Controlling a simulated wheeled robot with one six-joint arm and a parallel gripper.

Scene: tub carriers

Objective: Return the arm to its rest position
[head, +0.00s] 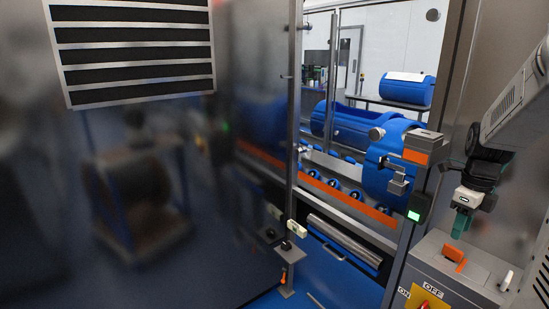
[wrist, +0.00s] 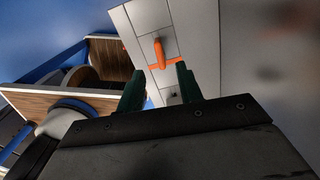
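My arm comes in from the right edge of the head view. My gripper (head: 461,224) points down above a grey control box (head: 424,262) with an orange handle (head: 454,254). In the wrist view my gripper (wrist: 159,69) shows two green fingers set apart, with nothing held between them. The orange handle (wrist: 160,53) shows beyond the fingertips on the pale top of the box (wrist: 190,20). I cannot tell the exact gap, but the gripper looks clear of the handle.
A yellow ON/OFF switch plate (head: 428,298) is on the box front. A steel post (head: 440,130) stands left of my arm. Behind the opening are blue tubs (head: 352,124) and a roller track with an orange rail (head: 345,199). A large metal panel (head: 150,170) fills the left.

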